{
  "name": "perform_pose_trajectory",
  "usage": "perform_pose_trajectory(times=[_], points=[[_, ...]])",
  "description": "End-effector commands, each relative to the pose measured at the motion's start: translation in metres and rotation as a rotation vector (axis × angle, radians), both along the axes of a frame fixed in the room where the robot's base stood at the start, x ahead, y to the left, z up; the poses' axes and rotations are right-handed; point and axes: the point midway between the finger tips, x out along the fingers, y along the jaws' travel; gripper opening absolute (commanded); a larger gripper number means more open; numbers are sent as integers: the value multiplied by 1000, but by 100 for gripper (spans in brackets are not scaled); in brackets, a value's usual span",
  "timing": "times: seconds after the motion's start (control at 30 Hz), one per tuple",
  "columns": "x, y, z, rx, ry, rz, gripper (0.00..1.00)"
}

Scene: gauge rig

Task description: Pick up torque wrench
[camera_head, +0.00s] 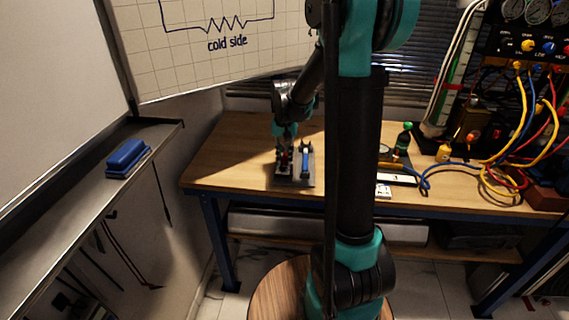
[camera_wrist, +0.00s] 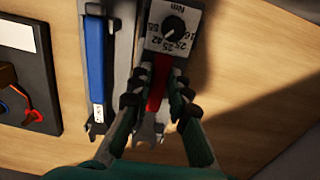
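A red-handled wrench (camera_wrist: 157,84) with a grey forked end lies in the wrist view, just below a grey panel (camera_wrist: 174,32) with a black knob, numbers and "Nm". I cannot tell whether panel and wrench are one piece. A blue-handled wrench (camera_wrist: 97,62) with a forked end lies to its left, and also shows in the head view (camera_head: 305,160). My gripper (camera_wrist: 158,90) has one finger on each side of the red handle, with narrow gaps seeming to show. In the head view my gripper (camera_head: 284,160) is low over the dark tool holder (camera_head: 294,182).
The holder stands on a wooden bench (camera_head: 232,152). A dark board with a red cable (camera_wrist: 32,118) lies left of the wrenches in the wrist view. Bottles, blue and yellow cables (camera_head: 500,170) and a gauge panel (camera_head: 530,45) fill the right side. The bench left of the holder is clear.

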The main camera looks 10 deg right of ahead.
Motion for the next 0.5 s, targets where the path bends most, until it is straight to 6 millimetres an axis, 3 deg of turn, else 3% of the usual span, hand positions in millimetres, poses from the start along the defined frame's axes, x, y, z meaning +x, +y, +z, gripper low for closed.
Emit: perform_pose_trajectory(times=[0.5], points=[[0, 0, 0, 0, 0, 0, 0]])
